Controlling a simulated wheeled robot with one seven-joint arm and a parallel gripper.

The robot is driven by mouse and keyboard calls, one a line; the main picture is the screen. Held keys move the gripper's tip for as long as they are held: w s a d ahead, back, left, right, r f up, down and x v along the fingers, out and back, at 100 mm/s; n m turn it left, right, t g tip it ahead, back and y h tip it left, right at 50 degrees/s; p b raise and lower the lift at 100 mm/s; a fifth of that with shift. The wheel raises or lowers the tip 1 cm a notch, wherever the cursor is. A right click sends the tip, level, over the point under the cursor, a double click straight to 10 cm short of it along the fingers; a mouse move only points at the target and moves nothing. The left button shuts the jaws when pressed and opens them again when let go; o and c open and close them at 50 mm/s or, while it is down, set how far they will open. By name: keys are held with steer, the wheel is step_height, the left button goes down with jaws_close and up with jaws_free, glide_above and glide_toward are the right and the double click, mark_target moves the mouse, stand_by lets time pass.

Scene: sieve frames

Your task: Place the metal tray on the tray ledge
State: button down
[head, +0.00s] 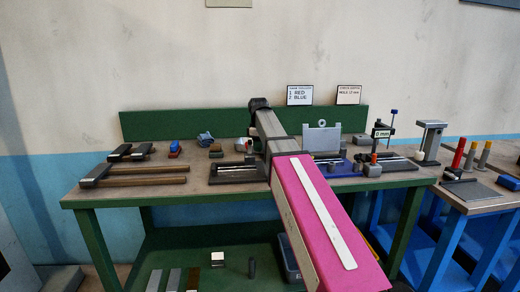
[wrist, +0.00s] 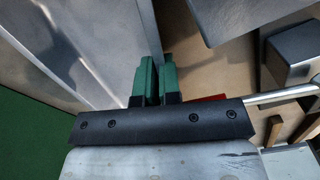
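In the wrist view a large grey metal sheet with a folded edge, which looks like the metal tray (wrist: 85,45), fills the upper left. Its right edge runs down to the green fingertips of my gripper (wrist: 156,78). The fingers are close together and appear shut on that edge; the contact itself is partly hidden. In the head view my arm crosses the middle of the bench and hides my gripper. A grey upright plate (head: 321,139) stands just right of the arm; I cannot tell whether it is the same tray. I cannot make out the tray ledge for sure.
The green-framed workbench (head: 100,190) carries bars at left, small blocks and a dial stand (head: 381,135). A grey block (wrist: 290,55) and a plate (wrist: 215,15) are close on the right in the wrist view. A blue-legged table (head: 482,205) stands at right.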

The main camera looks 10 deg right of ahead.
step_height(320, 180, up, 17)
steer(key=w+d+f+m, duration=0.5)
steer(key=d+f+m, duration=0.1)
steer(key=d, duration=0.5)
steer(key=s+a+n+t, duration=0.1)
steer(key=s+a+n, duration=0.2)
steer(key=s+n, duration=0.5)
steer(key=shift+w+a+f+n, duration=0.1)
steer(key=shift+w+f+n, duration=0.35)
steer(key=shift+f, duration=1.35)
steer(key=shift+w+f+n, duration=0.4)
steer(key=shift+f, duration=1.45)
steer(key=shift+w+a+f+n, duration=0.1)
steer(key=shift+w+f+n, duration=0.35)
steer(key=shift+f, duration=1.35)
